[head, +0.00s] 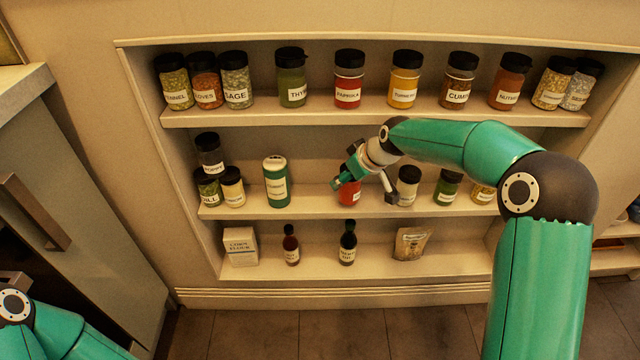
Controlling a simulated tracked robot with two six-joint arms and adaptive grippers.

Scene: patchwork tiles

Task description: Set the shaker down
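A red shaker (349,193) is upright on the middle shelf (315,200), its base level with the neighbouring jars. My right gripper (364,190) is around the shaker's upper part, hiding its cap and some of its side. One finger lies at the shaker's left edge; the other is to its right, with a strip of shelf showing between. The fingers look spread. My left arm shows only at the bottom left corner, and its gripper is out of frame.
On the middle shelf, a green-and-white container (276,183) stands left of the red shaker and a black-capped white jar (408,187) close to its right. The top shelf (380,108) holds several spice jars. Bottles, a box and a pouch (411,244) stand on the bottom shelf.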

